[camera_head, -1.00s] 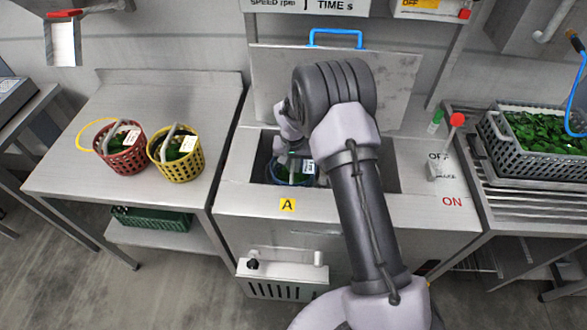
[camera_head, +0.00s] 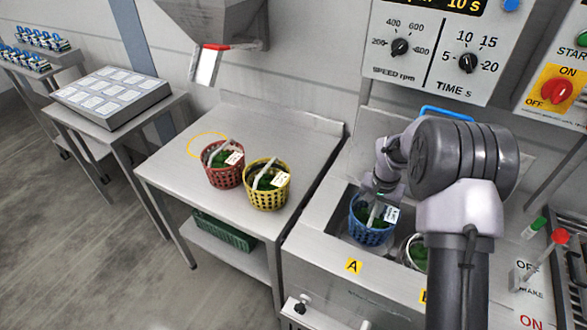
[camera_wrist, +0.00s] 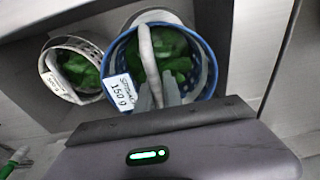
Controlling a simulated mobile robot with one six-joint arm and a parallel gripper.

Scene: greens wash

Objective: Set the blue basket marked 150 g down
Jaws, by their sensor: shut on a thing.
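The blue basket (camera_head: 369,232) holds green leaves and has a pale handle and a white tag. Its tag reads 150 g in the wrist view, where the basket (camera_wrist: 208,83) fills the upper middle. My gripper (camera_head: 383,193) is shut on its handle, above the leaves. In the wrist view my gripper's fingertips (camera_wrist: 157,97) are at the near part of the handle. The basket hangs in or just over the open machine well, near label A (camera_head: 354,266). My arm hides part of the well, and I cannot see whether the basket's bottom touches anything.
A white basket (camera_wrist: 47,64) with leaves stands in the well beside the blue one. A red basket (camera_head: 222,174) and a yellow basket (camera_head: 267,196) stand on the steel table (camera_head: 180,180) at left. A yellow ring (camera_head: 207,145) there encloses bare surface. The raised lid is behind my arm.

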